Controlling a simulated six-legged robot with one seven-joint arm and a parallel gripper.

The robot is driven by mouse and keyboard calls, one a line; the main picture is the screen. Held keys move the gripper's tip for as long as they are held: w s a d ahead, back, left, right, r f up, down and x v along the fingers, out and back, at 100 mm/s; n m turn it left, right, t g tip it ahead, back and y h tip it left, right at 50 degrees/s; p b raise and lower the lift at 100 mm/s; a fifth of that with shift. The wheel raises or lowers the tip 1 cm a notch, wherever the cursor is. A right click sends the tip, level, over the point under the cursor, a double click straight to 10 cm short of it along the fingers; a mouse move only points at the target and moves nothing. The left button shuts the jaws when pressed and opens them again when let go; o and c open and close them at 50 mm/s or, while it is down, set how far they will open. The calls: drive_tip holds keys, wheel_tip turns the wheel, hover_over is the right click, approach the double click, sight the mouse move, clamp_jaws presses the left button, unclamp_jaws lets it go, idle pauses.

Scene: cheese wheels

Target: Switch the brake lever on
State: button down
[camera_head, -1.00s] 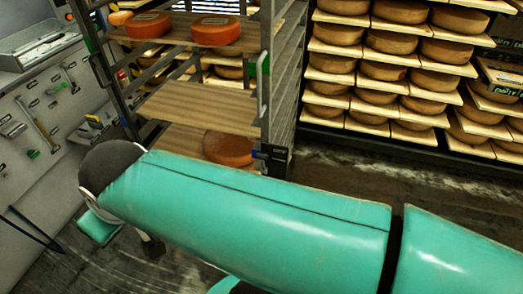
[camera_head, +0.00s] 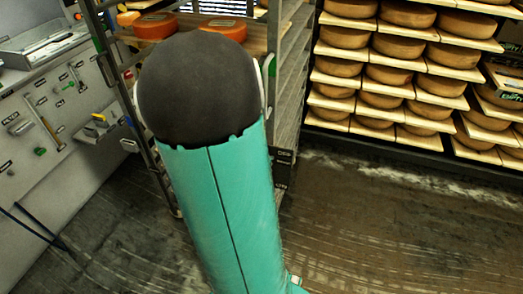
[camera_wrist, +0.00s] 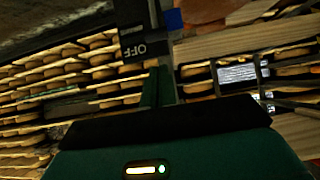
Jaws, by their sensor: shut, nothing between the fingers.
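The brake's dark plate reads OFF in the wrist view (camera_wrist: 145,48), where it appears upside down. A small blue part (camera_wrist: 174,19), possibly the lever, sits beside it; I cannot make out its full shape. In the head view, a dark label (camera_head: 283,157) shows on the rack post just right of my arm. My gripper (camera_wrist: 157,78) shows as narrow green fingers in the wrist view, shut and empty, close to the OFF plate in the picture. I cannot tell whether they touch it. In the head view my arm hides the gripper.
The metal rack (camera_head: 291,80) holds orange cheese wheels (camera_head: 222,28) on wooden boards. Shelves of cheese wheels (camera_head: 390,75) stand at the back right. A grey wall panel with tools (camera_head: 50,110) is at the left. The floor (camera_head: 370,220) at the right is clear.

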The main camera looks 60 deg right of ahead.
drive_tip(key=shift+s+d, duration=0.1)
drive_tip(key=x, duration=1)
drive_tip(key=shift+a+f, duration=0.1)
drive_tip(key=shift+a, duration=0.25)
idle(0.5)
